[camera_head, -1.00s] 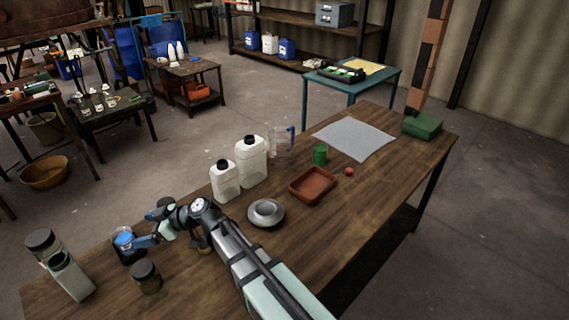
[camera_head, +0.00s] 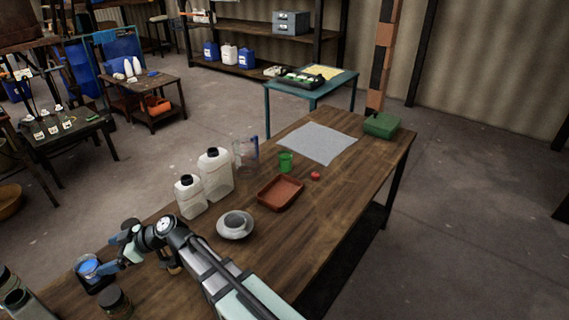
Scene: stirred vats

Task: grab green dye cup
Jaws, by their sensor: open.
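A small green cup (camera_head: 285,162) stands upright on the wooden table, between the red-brown tray and the grey mat. My gripper (camera_head: 112,263) is far from it, at the lower left end of the table. It is open, beside a dark holder with a blue-topped cup (camera_head: 90,267). The fingers are small and partly overlap the blue cup in this view. I cannot tell whether they touch it.
Along the left edge stand two white bottles (camera_head: 215,176) and a clear jug (camera_head: 245,155). A grey cup on a saucer (camera_head: 236,236), a red-brown tray (camera_head: 281,204) and a red ball (camera_head: 315,176) lie nearer. A grey mat (camera_head: 318,142) and green case (camera_head: 381,126) are farther.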

